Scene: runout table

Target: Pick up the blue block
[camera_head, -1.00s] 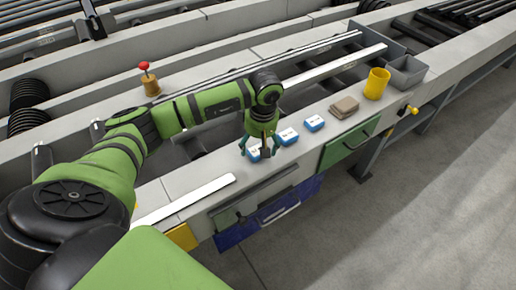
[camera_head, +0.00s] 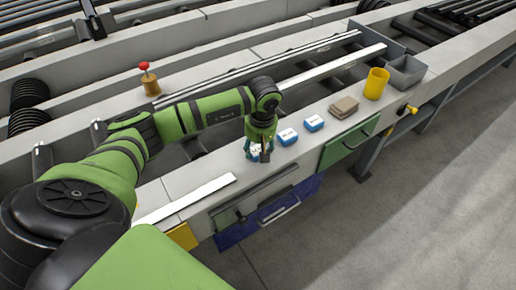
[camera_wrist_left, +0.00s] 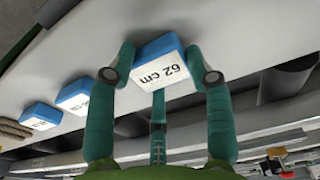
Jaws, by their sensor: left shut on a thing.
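A blue block with a white label reading "62 cm" (camera_wrist_left: 162,64) is between the fingers of my left gripper (camera_wrist_left: 163,75), which is shut on it. In the head view my left gripper (camera_head: 260,152) is over the near ledge of the runout table, and the block (camera_head: 255,153) is partly hidden by the fingers. Two more blue blocks with white labels stand to the right, one close by (camera_head: 287,136) and one farther off (camera_head: 313,123). They also show in the left wrist view, the nearer (camera_wrist_left: 88,95) and the farther (camera_wrist_left: 41,116). My right gripper is not in view.
Brown flat pieces (camera_head: 343,107), a yellow cup (camera_head: 376,83) and a grey bin (camera_head: 406,72) stand farther right on the ledge. A white strip (camera_head: 205,193) lies to the left. A red-knobbed post (camera_head: 147,78) stands at the back left.

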